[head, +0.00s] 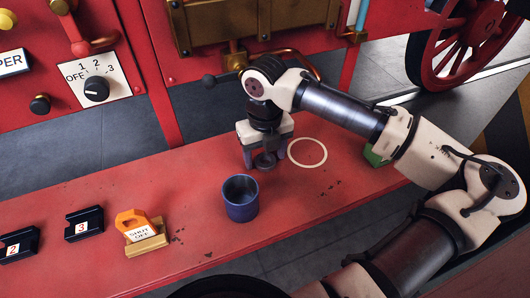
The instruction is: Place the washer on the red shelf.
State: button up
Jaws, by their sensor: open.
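The red shelf (330,190) runs across the view as a long worn red surface. A small dark round piece, which looks like the washer (265,161), shows low between the fingers of my gripper and appears to rest on the shelf. My gripper (264,156) points down over it with its fingers apart. The fingers and the gripper body hide part of the washer. I cannot tell whether a finger touches it. A cream ring marking (307,152) is on the shelf just to the right of the gripper.
A blue cup (240,200) stands close in front of my gripper. An orange shut-off tag on a wooden block (145,232) and black numbered holders (84,223) are at the left. A green object (375,157) is partly behind my arm. A red wheel (465,45) stands behind.

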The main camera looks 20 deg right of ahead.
jog(key=shift+r, duration=0.1)
notch_tip(320, 180, up, 8)
jog(key=shift+f, duration=0.2)
dwell(0.6)
